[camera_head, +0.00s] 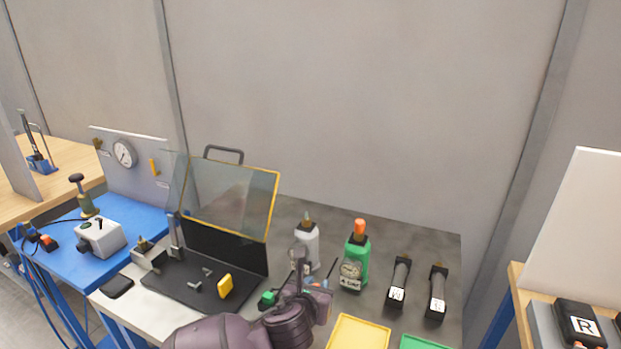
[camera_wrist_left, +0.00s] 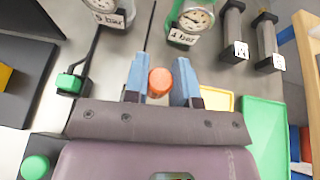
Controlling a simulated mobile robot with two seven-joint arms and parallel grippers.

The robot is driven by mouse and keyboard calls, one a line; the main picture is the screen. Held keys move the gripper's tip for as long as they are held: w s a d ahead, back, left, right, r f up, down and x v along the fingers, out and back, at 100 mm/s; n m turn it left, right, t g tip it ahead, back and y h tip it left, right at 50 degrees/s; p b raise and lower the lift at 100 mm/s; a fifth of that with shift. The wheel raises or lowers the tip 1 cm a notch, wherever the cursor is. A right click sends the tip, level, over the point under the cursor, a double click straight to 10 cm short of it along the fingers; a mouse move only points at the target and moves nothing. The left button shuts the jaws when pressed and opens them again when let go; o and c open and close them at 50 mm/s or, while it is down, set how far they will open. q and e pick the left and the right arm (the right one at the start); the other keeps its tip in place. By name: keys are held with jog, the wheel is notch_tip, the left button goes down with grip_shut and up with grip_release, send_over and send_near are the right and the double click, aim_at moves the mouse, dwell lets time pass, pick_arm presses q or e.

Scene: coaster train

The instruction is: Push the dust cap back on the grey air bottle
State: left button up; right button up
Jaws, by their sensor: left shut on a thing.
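The grey air bottle (camera_head: 306,243) stands upright on the grey bench top with a bare brass valve on top. A gauge with a label reading about 9 bar (camera_wrist_left: 108,10) shows in front of it in the left wrist view. My left gripper (camera_wrist_left: 160,82) is shut on an orange dust cap (camera_wrist_left: 159,81), held between its blue fingertips. In the head view my left gripper (camera_head: 318,285) is in front of the grey bottle, apart from its valve, and the arm hides part of the bench. My right gripper is in neither view.
A green bottle (camera_head: 356,254) with an orange cap stands right of the grey one. A yellow tray (camera_head: 358,333) and green tray (camera_head: 425,343) lie in front. An open clear-lidded case (camera_head: 232,200) is at left.

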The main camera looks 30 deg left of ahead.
pick_arm(q)
jog(key=w+a+r+n+g+y, duration=0.1)
jog(key=w+a+r+n+y, duration=0.1)
jog(key=w+r, duration=0.3)
jog(key=w+a+r+n+g+y+p, duration=0.1)
jog(key=w+a+r+n+g+y, duration=0.1)
jog(key=w+a+r, duration=0.3)
jog(key=w+a+r+n+g+y+p, duration=0.1)
jog(key=w+a+r+n+y, duration=0.3)
jog(key=w, duration=0.3)
jog(key=shift+w+a+r+g, duration=0.1)
jog(key=shift+r+g, duration=0.05)
jog(key=shift+r, duration=0.3)
jog(key=shift+w+r+g, duration=0.1)
jog(key=shift+r+g, duration=0.05)
jog(key=shift+r, duration=0.25)
jog(key=shift+n+y, duration=0.4)
jog(key=shift+y, duration=0.1)
jog(key=shift+f+g, duration=0.25)
jog(key=shift+g, duration=0.05)
jog(key=shift+f+b, duration=0.5)
jog(key=shift+f, duration=2.15)
jog(key=shift+p, duration=0.55)
jog(key=shift+s+f, duration=0.1)
jog(key=shift+f, duration=1.55)
